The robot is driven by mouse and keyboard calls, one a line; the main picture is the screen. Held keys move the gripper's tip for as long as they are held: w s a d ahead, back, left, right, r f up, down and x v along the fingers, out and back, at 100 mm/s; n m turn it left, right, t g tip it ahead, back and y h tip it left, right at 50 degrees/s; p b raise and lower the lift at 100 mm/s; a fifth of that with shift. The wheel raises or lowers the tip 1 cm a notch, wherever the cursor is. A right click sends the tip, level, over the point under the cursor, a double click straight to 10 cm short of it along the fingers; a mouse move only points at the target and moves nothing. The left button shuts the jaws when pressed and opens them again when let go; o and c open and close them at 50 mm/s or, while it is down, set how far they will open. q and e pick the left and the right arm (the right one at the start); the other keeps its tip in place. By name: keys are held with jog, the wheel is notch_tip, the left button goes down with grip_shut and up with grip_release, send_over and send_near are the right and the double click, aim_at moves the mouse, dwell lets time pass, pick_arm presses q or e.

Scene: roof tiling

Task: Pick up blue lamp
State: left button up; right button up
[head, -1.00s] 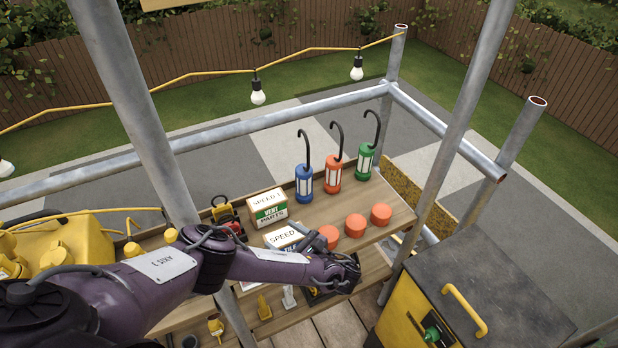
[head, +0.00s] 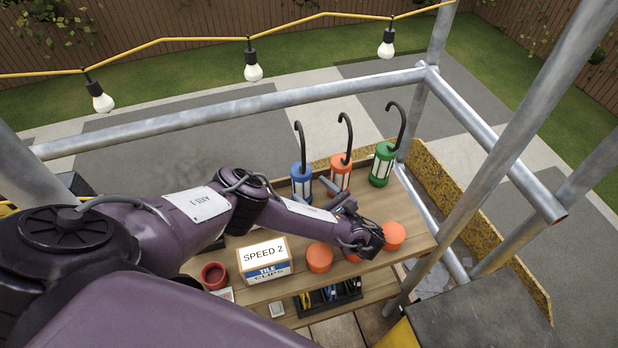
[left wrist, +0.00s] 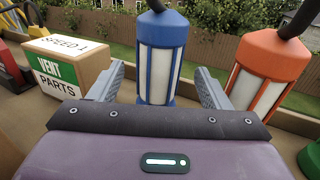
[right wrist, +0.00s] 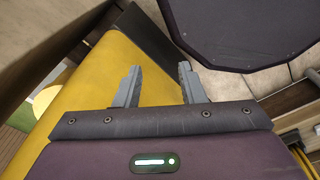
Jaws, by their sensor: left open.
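The blue lamp (head: 301,179) stands upright on the wooden shelf, with a black hook on top, at the left of a row of three lamps. In the left wrist view the blue lamp (left wrist: 160,58) stands straight ahead between the two fingers, a little beyond them. My left gripper (head: 338,196) is open and empty, in front of the lamps; its fingers also show in the left wrist view (left wrist: 160,92). The lamp's lower end is hidden behind my gripper there. My right gripper (right wrist: 158,88) is open and empty, close to a yellow surface, and is not in the head view.
An orange lamp (head: 341,174) and a green lamp (head: 382,164) stand right of the blue one. A vent parts box (left wrist: 70,62) is at its left. Several orange pots (head: 319,258) and a tile clips box (head: 264,262) sit nearer. Metal scaffold poles (head: 240,108) surround the shelf.

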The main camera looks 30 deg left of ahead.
aim_at(306, 187)
pick_arm(q)
jog(key=shift+a+r+b, duration=0.15)
jog(key=shift+a+b, duration=0.6)
jog(key=shift+a, duration=0.5)
jog(key=shift+w+a+b, duration=0.2)
jog(key=shift+a+b, duration=0.15)
jog(key=a, duration=0.1)
jog(key=w+a+p, duration=0.1)
jog(key=a, duration=0.1)
jog(key=shift+w+r, duration=0.3)
jog(key=shift+a, duration=0.35)
jog(key=shift+f, duration=0.1)
jog(key=c, duration=1.4)
jog(key=shift+c, duration=0.4)
pick_arm(e)
jog(key=shift+s+f, duration=0.5)
jog(key=shift+f, duration=0.15)
pick_arm(q)
jog(key=shift+w, duration=0.1)
